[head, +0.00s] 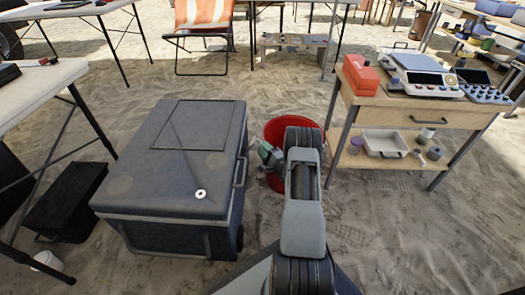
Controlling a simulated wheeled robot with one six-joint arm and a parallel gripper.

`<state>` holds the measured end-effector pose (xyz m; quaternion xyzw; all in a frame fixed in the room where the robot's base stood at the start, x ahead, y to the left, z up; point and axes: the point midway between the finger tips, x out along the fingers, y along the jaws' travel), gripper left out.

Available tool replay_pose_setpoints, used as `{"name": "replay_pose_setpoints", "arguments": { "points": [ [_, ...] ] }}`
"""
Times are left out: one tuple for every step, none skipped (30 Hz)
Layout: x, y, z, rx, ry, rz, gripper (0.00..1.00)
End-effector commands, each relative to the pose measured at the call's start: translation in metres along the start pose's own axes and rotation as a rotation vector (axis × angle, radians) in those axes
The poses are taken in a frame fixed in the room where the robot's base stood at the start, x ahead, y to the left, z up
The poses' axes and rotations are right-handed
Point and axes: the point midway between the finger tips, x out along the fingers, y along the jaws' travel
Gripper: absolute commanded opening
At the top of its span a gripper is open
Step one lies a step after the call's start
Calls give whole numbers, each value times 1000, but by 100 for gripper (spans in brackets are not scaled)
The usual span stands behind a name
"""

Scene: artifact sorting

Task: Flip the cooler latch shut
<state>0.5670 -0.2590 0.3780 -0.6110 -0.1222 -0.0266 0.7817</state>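A dark grey cooler (165,185) stands on the sand left of centre, with its lid down. A handle (241,170) shows on its right side. I cannot make out the latch clearly, nor whether it is flipped shut. My arm rises from the bottom centre, to the right of the cooler. What looks like my gripper (267,155) shows small beside the arm's far end, a short way right of the cooler and in front of a red bucket. My arm partly hides it, and its fingers are too small to read.
The red bucket (277,130) is just behind my arm. A white ring-like thing (200,194) lies on the lid. A wooden table (425,118) with a scale stands right. A black case (65,203) and white table (35,92) are left. Sand in front of the right table is clear.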

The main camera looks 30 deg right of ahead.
Motion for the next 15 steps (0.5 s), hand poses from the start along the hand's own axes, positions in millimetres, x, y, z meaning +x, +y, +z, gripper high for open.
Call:
{"name": "replay_pose_setpoints", "arguments": {
  "points": [
    [4, 1, 0, 0, -1, -1, 38],
    [6, 1, 0, 0, -1, -1, 38],
    [7, 1, 0, 0, -1, -1, 38],
    [8, 0, 0, 0, -1, -1, 38],
    [9, 0, 0, 0, -1, -1, 38],
    [10, 0, 0, 1, -1, -1, 38],
    [10, 0, 0, 1, 0, 0, 38],
    [11, 0, 0, 1, 0, 0, 38],
    [11, 0, 0, 1, 0, 0, 38],
    [11, 0, 0, 1, 0, 0, 38],
    [11, 0, 0, 1, 0, 0, 38],
    [11, 0, 0, 1, 0, 0, 38],
    [11, 0, 0, 1, 0, 0, 38],
    [11, 0, 0, 0, 0, 0, 38],
    [11, 0, 0, 0, 0, 0, 36]
  ]
}}
